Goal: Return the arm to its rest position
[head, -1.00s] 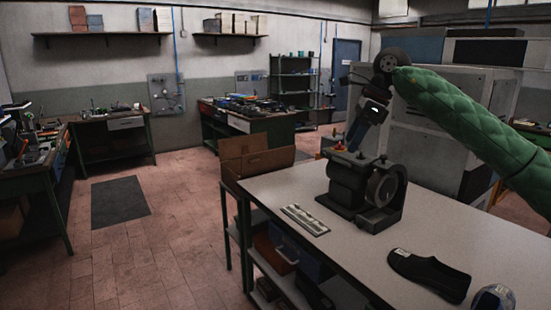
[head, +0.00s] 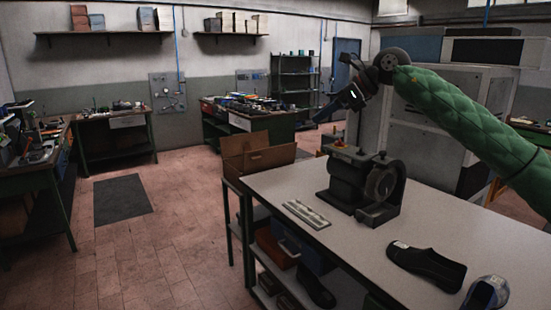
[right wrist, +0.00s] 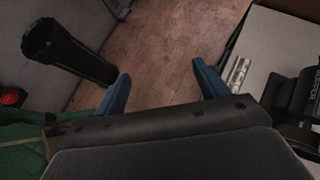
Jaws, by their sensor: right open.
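My right arm, in a green quilted sleeve, comes in from the right in the head view. My left gripper is in neither view.
The white table (head: 450,225) carries the machine, a light ridged strip (head: 306,214), a black shoe (head: 427,266) and a round grey-blue item (head: 486,293). A cardboard box (head: 258,155) stands beyond its left edge. The machine's edge shows right in the wrist view (right wrist: 298,98).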

